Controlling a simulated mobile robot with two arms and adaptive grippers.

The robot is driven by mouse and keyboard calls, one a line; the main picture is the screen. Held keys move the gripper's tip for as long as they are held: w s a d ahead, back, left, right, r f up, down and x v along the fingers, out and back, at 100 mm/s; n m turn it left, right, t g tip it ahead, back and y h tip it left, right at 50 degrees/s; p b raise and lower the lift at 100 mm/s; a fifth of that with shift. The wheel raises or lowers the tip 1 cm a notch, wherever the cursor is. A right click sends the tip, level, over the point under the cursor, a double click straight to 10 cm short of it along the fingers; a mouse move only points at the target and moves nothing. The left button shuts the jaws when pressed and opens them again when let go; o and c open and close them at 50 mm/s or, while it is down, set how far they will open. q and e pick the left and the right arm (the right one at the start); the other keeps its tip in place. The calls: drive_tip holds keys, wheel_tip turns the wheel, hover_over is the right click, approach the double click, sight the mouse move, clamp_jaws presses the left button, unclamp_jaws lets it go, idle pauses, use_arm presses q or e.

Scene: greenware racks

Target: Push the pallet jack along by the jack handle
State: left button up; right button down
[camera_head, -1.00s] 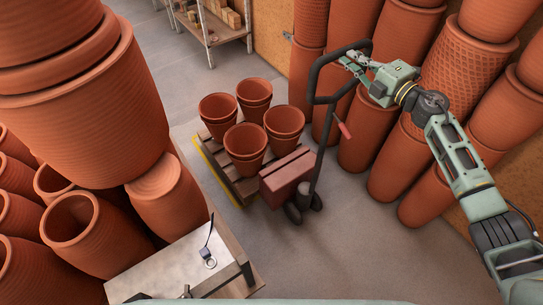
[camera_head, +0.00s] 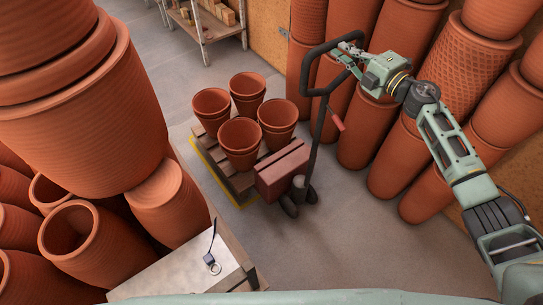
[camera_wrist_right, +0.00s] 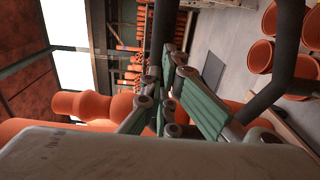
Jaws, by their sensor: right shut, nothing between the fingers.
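The pallet jack (camera_head: 283,172) has a red-brown body, dark wheels and a tall dark handle. The jack handle (camera_head: 306,75) ends in a loop with a red lever (camera_head: 337,121) below it. My right gripper (camera_head: 346,53) is shut at the upper right of the loop, with nothing held between its fingers. In the right wrist view the fingers (camera_wrist_right: 172,78) are close around or beside a dark bar; I cannot tell whether they touch it. A wooden pallet (camera_head: 232,183) in front of the jack bears several terracotta pots (camera_head: 240,143). My left gripper is out of view.
Tall stacks of terracotta pots (camera_head: 432,80) line the wall at right, close behind the handle. More large pots (camera_head: 95,110) crowd the left side near a table (camera_head: 180,268). A wooden shelf (camera_head: 222,30) stands at the back. Grey floor (camera_head: 190,75) is clear beyond the pallet.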

drive_tip(key=p+v, duration=0.1)
drive_tip(key=v, duration=0.6)
idle(0.4)
drive_tip(key=shift+s+d, duration=0.15)
idle(0.3)
